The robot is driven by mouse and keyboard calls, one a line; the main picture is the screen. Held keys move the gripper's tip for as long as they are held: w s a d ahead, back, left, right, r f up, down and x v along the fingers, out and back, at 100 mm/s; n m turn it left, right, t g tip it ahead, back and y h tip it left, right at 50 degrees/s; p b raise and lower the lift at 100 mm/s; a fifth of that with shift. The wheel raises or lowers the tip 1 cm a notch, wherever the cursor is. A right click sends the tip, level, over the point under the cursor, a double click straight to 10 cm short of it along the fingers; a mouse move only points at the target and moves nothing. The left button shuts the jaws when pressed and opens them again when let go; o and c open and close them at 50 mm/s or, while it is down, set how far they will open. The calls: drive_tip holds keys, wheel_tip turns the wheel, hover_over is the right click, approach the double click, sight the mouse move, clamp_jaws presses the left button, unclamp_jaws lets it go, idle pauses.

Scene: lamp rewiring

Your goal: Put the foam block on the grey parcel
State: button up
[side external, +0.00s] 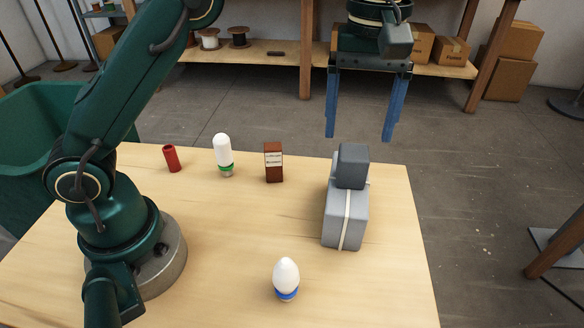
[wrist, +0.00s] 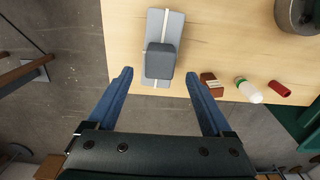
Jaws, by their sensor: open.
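The dark grey foam block (side external: 353,166) sits on top of the lighter grey parcel (side external: 345,220), towards the parcel's far end. The parcel has a pale strap around it and stands near the table's right edge. In the wrist view, the foam block (wrist: 160,61) lies over part of the parcel (wrist: 172,24). My gripper (side external: 360,138) is open and empty, with its blue fingers above and behind the foam block. In the wrist view, the open fingers (wrist: 158,78) point towards the block, and nothing is between them and touching both.
A white bulb with a blue band (side external: 286,279) stands at the table's front. A brown box (side external: 273,162), a white bulb with a green band (side external: 224,156) and a red cylinder (side external: 171,158) stand along the back. The middle of the table (side external: 215,225) is clear.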

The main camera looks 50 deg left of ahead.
drive_tip(key=shift+s+a+r, duration=0.1)
drive_tip(key=shift+a+r, duration=0.05)
drive_tip(key=shift+r, duration=0.3)
drive_tip(key=s+a+r+m+t, duration=0.3)
drive_tip(key=s+a+r+m, duration=0.15)
drive_tip(key=s, duration=0.35)
drive_tip(key=s+a+f+m+t, duration=0.2)
drive_tip(key=s+a+f+m, duration=0.2)
drive_tip(key=s+f, duration=0.3)
drive_tip(key=shift+s+t, duration=0.3)
drive_tip(key=shift+s, duration=0.45)
